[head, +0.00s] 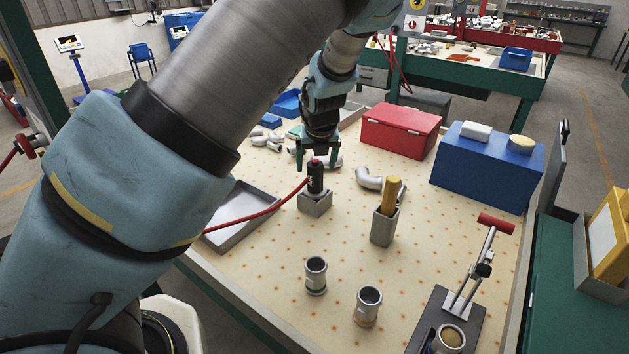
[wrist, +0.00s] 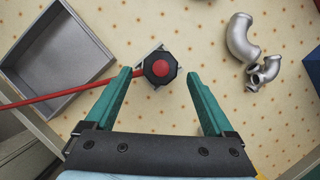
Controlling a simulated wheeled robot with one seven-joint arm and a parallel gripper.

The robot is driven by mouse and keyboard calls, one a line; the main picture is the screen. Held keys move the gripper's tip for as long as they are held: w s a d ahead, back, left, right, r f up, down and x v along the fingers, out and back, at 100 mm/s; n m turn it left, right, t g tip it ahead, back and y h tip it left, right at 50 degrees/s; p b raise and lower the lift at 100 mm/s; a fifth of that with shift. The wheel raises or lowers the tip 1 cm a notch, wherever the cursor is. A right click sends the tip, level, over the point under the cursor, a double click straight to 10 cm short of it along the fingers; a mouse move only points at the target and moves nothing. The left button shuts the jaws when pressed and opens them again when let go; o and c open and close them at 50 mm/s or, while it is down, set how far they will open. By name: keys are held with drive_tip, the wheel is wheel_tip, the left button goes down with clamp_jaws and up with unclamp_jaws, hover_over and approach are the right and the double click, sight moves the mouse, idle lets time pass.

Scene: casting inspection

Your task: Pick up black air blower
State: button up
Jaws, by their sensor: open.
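The black air blower (head: 315,178) stands upright in a small grey square holder (head: 315,203) on the table, with a red hose running from it to the left. In the wrist view the blower (wrist: 160,68) shows from above as a dark round top with a red centre. My gripper (head: 313,160) is open above and close to the blower. In the wrist view its green fingers (wrist: 160,74) lie to the left and right of the blower, apart from it. Whether the fingertips reach down beside the blower's top is hard to tell.
A grey tray (head: 241,235) lies left of the holder, with the red hose (wrist: 72,92) crossing over it. Silver pipe elbows (wrist: 243,38) lie to the right. A grey holder with a yellow-brown handle (head: 389,196), a red box (head: 401,131) and a blue box (head: 486,168) stand further right.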

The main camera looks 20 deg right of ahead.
sight(315, 173)
drive_tip(key=x, duration=0.5)
drive_tip(key=shift+s, duration=0.1)
clamp_jaws()
idle(0.6)
